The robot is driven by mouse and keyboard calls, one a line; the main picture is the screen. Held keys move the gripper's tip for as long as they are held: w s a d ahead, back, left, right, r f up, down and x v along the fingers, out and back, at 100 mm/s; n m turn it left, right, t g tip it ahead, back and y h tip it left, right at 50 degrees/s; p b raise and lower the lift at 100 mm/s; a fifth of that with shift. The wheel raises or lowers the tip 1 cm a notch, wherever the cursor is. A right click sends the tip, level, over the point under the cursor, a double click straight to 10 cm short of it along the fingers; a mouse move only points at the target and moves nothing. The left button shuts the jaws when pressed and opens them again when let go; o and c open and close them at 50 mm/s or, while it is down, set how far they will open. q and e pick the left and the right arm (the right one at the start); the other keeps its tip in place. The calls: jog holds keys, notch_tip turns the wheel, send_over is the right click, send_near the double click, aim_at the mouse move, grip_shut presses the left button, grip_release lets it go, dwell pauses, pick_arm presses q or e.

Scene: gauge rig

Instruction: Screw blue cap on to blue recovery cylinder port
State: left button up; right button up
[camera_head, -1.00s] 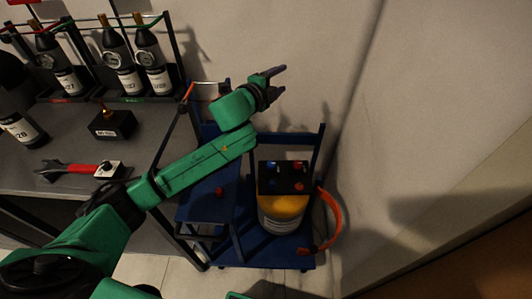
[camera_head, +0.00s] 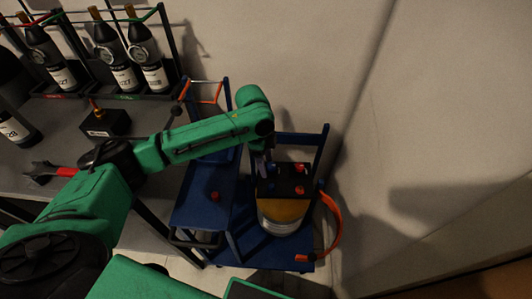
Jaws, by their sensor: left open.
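The recovery cylinder (camera_head: 284,215), yellow with a pale lower band, stands on the blue cart (camera_head: 255,248). Its black top (camera_head: 292,185) carries a small blue part (camera_head: 272,168), with red parts (camera_head: 299,168) to the right. I cannot tell whether the blue part is the bare port or a cap. My left gripper (camera_head: 263,168) is open and points down at the left back of the black top, close beside the blue part. Its fingers are small and dark, and I cannot tell whether they touch anything. My right gripper is out of view.
An orange hose (camera_head: 332,222) curves along the cylinder's right side. A red knob (camera_head: 214,197) sits on the cart's left part. The grey bench at left holds bottles (camera_head: 147,58), a black box (camera_head: 104,122) and a red-handled wrench (camera_head: 60,172). A wall stands close behind.

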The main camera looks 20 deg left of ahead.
pick_arm(q)
jog(key=b, duration=0.1)
send_over(272, 186)
jog(key=a, duration=0.1)
notch_tip(272, 186, down, 7)
jog(key=shift+f, duration=0.1)
jog(key=f, duration=0.2)
jog(key=f+b, duration=0.1)
jog(key=f, duration=0.1)
jog(key=shift+d+f, duration=0.1)
jog(key=shift+d, duration=0.2)
grip_shut()
jog(key=c, duration=0.8)
grip_release()
grip_shut()
jog(key=shift+r+p, duration=0.55)
jog(key=shift+p, duration=0.25)
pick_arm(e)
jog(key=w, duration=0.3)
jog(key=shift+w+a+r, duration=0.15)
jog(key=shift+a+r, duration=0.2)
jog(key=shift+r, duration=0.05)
